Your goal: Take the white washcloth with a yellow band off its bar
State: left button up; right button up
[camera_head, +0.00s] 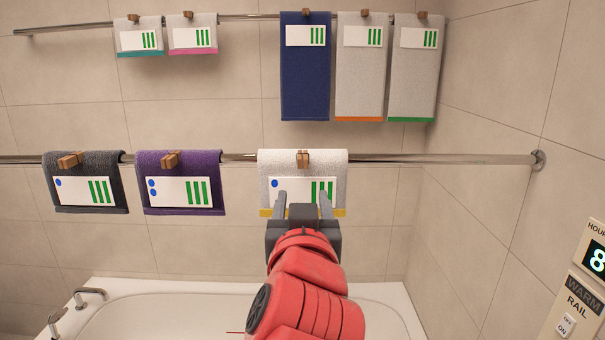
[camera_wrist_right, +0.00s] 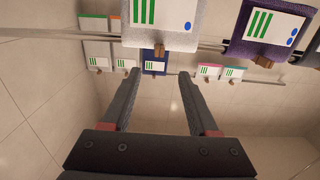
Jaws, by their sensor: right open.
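The white washcloth with a yellow band (camera_head: 265,180) hangs folded over the lower bar (camera_head: 450,158), right of the purple cloth. A wooden clip (camera_head: 303,158) sits on its top, and a label with a blue dot and green bars is on its front. My right gripper (camera_head: 303,200) is open in front of the washcloth's lower part and hides some of the label and yellow band. In the right wrist view the washcloth (camera_wrist_right: 188,40) is at the top, beyond the open, empty fingers (camera_wrist_right: 158,82). My left gripper is out of view.
A dark grey cloth (camera_head: 85,162) and a purple cloth (camera_head: 180,162) hang clipped on the same bar. An upper bar (camera_head: 80,26) carries several towels, including a navy one (camera_head: 305,85). A bathtub (camera_head: 180,290) is below. A control panel (camera_head: 570,310) is on the right wall.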

jog(key=p, duration=0.5)
send_near(303, 165)
jog(key=w, duration=0.5)
jog(key=shift+w+f, duration=0.2)
jog(key=w+p, duration=0.2)
jog(key=w, duration=0.1)
jog(key=w+p, duration=0.1)
jog(key=p, duration=0.1)
jog(key=shift+w+r, duration=0.25)
jog(key=shift+r, duration=0.05)
jog(key=shift+w+f, duration=0.15)
jog(key=shift+w, duration=0.25)
jog(key=shift+c, duration=1.1)
grip_shut()
